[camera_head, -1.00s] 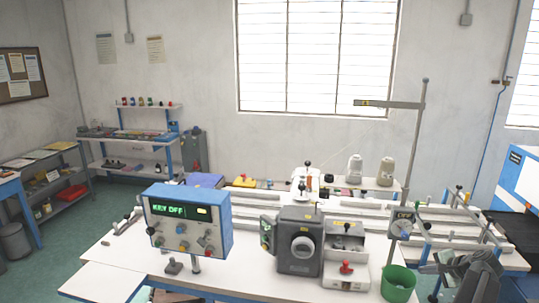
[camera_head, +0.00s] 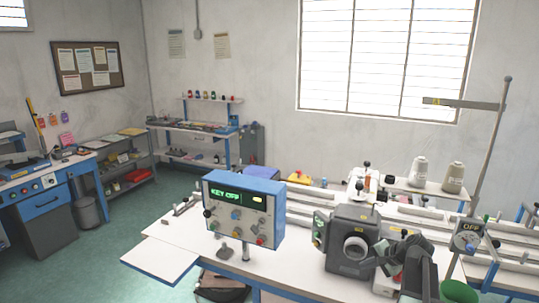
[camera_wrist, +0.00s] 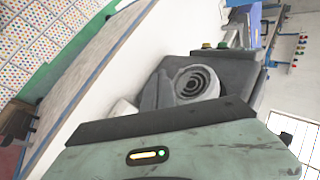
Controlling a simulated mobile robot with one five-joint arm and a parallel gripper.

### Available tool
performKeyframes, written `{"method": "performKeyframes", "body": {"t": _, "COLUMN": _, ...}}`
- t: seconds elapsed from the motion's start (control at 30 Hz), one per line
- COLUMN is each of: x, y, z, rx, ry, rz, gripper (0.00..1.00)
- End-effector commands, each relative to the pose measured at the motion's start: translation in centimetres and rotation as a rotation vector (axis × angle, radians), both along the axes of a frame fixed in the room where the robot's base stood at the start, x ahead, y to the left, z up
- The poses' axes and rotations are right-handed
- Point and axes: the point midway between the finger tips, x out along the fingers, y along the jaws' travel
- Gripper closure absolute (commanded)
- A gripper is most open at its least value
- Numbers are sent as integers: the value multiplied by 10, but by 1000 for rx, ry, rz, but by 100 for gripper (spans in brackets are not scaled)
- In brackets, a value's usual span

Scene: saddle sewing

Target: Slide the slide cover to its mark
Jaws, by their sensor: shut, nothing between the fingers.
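I cannot single out the slide cover or its mark in either view. The dark grey machine head (camera_head: 352,240) with a round ringed knob stands on the white bench. It also shows in the wrist view (camera_wrist: 240,90), tilted, with the ringed knob (camera_wrist: 197,83) in the middle. My gripper (camera_head: 396,250) is a dark shape at the right of the machine head in the head view, partly overlapping it and the small white unit beside it. It looks shut and empty. The fingertips are not clear in the wrist view.
A blue control box (camera_head: 243,209) reading "KEY OFF" stands on a post left of the machine head. A green bin (camera_head: 460,292) is at lower right. White rails run behind. The bench's left front (camera_head: 160,258) is clear. A tall post (camera_head: 490,150) stands at right.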

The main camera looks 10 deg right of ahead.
Motion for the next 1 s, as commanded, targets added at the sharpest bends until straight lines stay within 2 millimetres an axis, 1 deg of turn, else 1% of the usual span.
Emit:
{"method": "performKeyframes", "body": {"t": 0.03, "x": 12, "y": 49, "z": -10, "rx": -18, "ry": 18, "rz": 80, "gripper": 100}}
{"method": "performKeyframes", "body": {"t": 0.07, "x": 18, "y": 74, "z": -15, "rx": -31, "ry": 31, "rz": 125, "gripper": 100}}
{"method": "performKeyframes", "body": {"t": 0.1, "x": 23, "y": 108, "z": -21, "rx": -51, "ry": 47, "rz": 186, "gripper": 100}}
{"method": "performKeyframes", "body": {"t": 0.13, "x": 25, "y": 134, "z": -26, "rx": -68, "ry": 61, "rz": 235, "gripper": 100}}
{"method": "performKeyframes", "body": {"t": 0.17, "x": 26, "y": 160, "z": -31, "rx": -86, "ry": 75, "rz": 285, "gripper": 100}}
{"method": "performKeyframes", "body": {"t": 0.2, "x": 25, "y": 194, "z": -37, "rx": -113, "ry": 93, "rz": 352, "gripper": 100}}
{"method": "performKeyframes", "body": {"t": 0.27, "x": 19, "y": 241, "z": -47, "rx": -158, "ry": 121, "rz": 452, "gripper": 100}}
{"method": "performKeyframes", "body": {"t": 0.3, "x": 13, "y": 270, "z": -54, "rx": -191, "ry": 140, "rz": 520, "gripper": 100}}
{"method": "performKeyframes", "body": {"t": 0.37, "x": 1, "y": 309, "z": -63, "rx": -241, "ry": 168, "rz": 614, "gripper": 100}}
{"method": "performKeyframes", "body": {"t": 0.4, "x": -9, "y": 331, "z": -68, "rx": -278, "ry": 186, "rz": 677, "gripper": 100}}
{"method": "performKeyframes", "body": {"t": 0.47, "x": -26, "y": 359, "z": -76, "rx": -336, "ry": 216, "rz": 768, "gripper": 100}}
{"method": "performKeyframes", "body": {"t": 0.5, "x": -38, "y": 374, "z": -81, "rx": -378, "ry": 238, "rz": 826, "gripper": 100}}
{"method": "performKeyframes", "body": {"t": 0.57, "x": -59, "y": 387, "z": -88, "rx": -446, "ry": 275, "rz": 908, "gripper": 100}}
{"method": "performKeyframes", "body": {"t": 0.6, "x": -75, "y": 386, "z": -91, "rx": -498, "ry": 309, "rz": 959, "gripper": 100}}
{"method": "performKeyframes", "body": {"t": 0.7, "x": -96, "y": 361, "z": -92, "rx": -577, "ry": 382, "rz": 1009, "gripper": 100}}
{"method": "performKeyframes", "body": {"t": 0.83, "x": -108, "y": 344, "z": -93, "rx": -632, "ry": 439, "rz": 1072, "gripper": 100}}
{"method": "performKeyframes", "body": {"t": 1.0, "x": -108, "y": 345, "z": -93, "rx": -631, "ry": 437, "rz": 1091, "gripper": 100}}
